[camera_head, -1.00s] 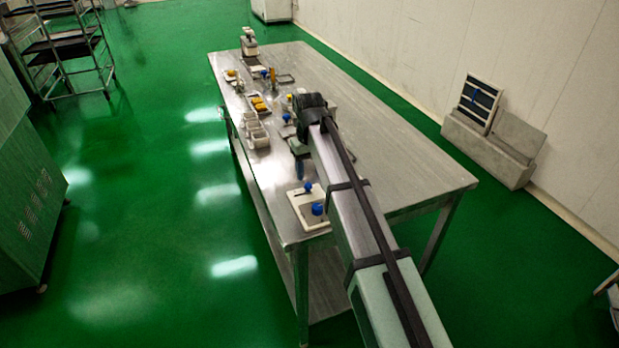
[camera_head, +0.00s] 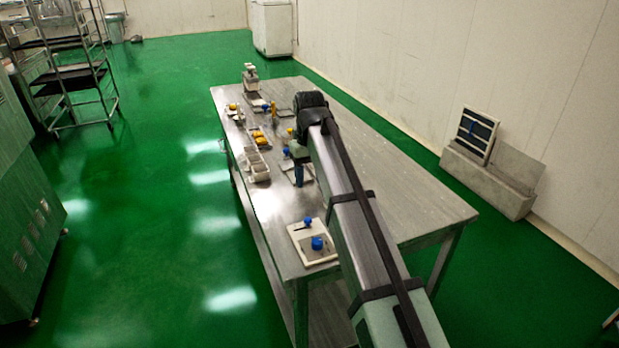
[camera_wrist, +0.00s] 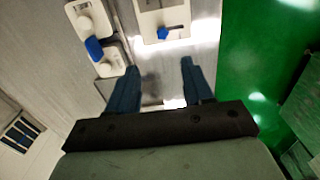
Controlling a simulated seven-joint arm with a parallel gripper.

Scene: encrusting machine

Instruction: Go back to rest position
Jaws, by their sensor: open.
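My gripper (camera_head: 298,178) hangs from the arm over the left part of the metal table (camera_head: 390,200), pointing down. In the wrist view its two blue fingers (camera_wrist: 160,82) stand wide apart with nothing between them. A white board with blue knobs (camera_head: 313,243) lies on the table's near left corner, apart from the gripper. In the wrist view, white devices with blue parts (camera_wrist: 162,20) (camera_wrist: 90,22) lie beyond the fingertips. My arm hides part of the tabletop.
A white compartment tray (camera_head: 256,167), yellow items (camera_head: 258,138) and a small machine (camera_head: 250,76) stand along the table's left side. The right side of the tabletop is clear. A rack (camera_head: 70,75) stands on the green floor, and a grey block (camera_head: 487,180) is by the wall.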

